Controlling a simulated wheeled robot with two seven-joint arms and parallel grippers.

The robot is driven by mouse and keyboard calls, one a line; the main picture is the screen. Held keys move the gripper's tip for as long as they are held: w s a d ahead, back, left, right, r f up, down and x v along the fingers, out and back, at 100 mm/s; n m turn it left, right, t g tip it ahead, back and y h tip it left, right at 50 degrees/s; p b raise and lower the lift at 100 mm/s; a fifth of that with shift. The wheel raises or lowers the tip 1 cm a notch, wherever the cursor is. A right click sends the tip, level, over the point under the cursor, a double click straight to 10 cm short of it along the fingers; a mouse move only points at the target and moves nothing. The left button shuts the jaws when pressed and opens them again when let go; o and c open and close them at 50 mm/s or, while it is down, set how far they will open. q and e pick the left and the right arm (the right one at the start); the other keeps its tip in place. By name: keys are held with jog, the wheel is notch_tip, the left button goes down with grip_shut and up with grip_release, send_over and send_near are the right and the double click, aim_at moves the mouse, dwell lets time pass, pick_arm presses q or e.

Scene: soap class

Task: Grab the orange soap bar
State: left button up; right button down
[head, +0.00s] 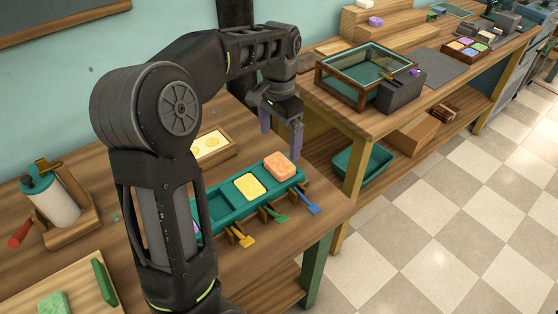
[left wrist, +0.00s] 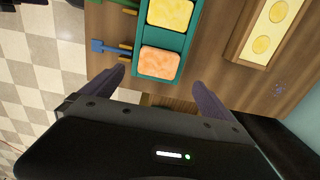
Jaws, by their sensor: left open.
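The orange soap bar (head: 279,165) lies at the right end of a teal tray (head: 216,207) on the wooden workbench. It also shows in the left wrist view (left wrist: 160,62), ahead of and between my fingers. My left gripper (head: 281,140) is open and empty, just behind and above the orange bar in the head view. In the left wrist view its two purple-grey fingers (left wrist: 154,88) stand apart, short of the bar. A yellow soap bar (head: 250,186) lies in the compartment beside the orange one. My arm hides the tray's left part. My right gripper is not in view.
A wooden frame with yellow rounds (head: 211,147) lies behind the tray. Small blue (head: 308,203), green (head: 275,214) and yellow (head: 240,236) paddles stick out in front. A white roll on a stand (head: 52,203) is at left. A second bench with a glass-sided box (head: 366,75) stands right.

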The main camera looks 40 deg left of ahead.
aim_at(279, 163)
pick_arm(q)
jog(key=shift+s+d+r, duration=0.25)
jog(key=shift+s+r, duration=0.05)
jog(key=shift+w+f, duration=0.1)
jog(key=shift+f, duration=1.3)
jog(key=shift+a+f+p, duration=0.1)
jog(key=shift+f+p, duration=0.35)
jog(key=shift+f, duration=2.2)
jog(key=c, duration=1.5)
